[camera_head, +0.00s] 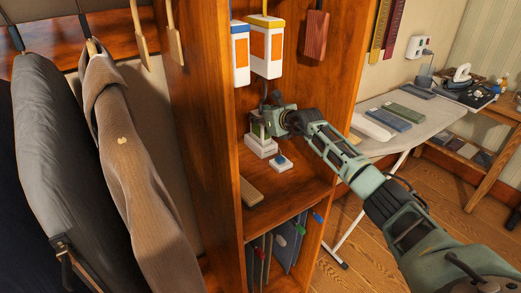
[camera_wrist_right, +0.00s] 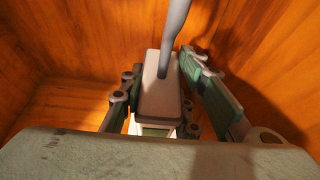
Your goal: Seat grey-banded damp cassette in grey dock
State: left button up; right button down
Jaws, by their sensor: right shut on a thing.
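My right gripper (camera_head: 263,121) is inside the wooden cabinet, shut on the grey-banded cassette. In the right wrist view the cassette's pale grey top (camera_wrist_right: 160,88) sits between the two fingers of the gripper (camera_wrist_right: 160,112), with a grey hook or loop rising from it. In the head view the fingers hide most of the cassette. Directly below it is a white dock (camera_head: 261,149) on the shelf. I cannot tell whether the cassette is touching or inside that dock. A smaller white dock with a blue mark (camera_head: 281,163) stands in front and to the right. My left gripper is not in view.
A blue-banded cassette (camera_head: 240,55) and a yellow-banded cassette (camera_head: 267,48) hang above, both with orange panels. A red wooden block (camera_head: 315,35) hangs to their right. A tan block (camera_head: 250,192) lies on the shelf (camera_head: 283,198). Cabinet walls stand close on both sides.

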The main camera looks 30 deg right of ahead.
jog(key=shift+f+b, duration=0.45)
jog(key=shift+f, duration=0.35)
jog(key=c, duration=1.3)
grip_release()
jog(key=shift+o, duration=0.2)
jog(key=shift+f, duration=0.15)
jog(key=shift+s, duration=0.1)
jog(key=a+v, duration=0.1)
jog(key=v, duration=1.1)
jog(key=shift+d, duration=0.45)
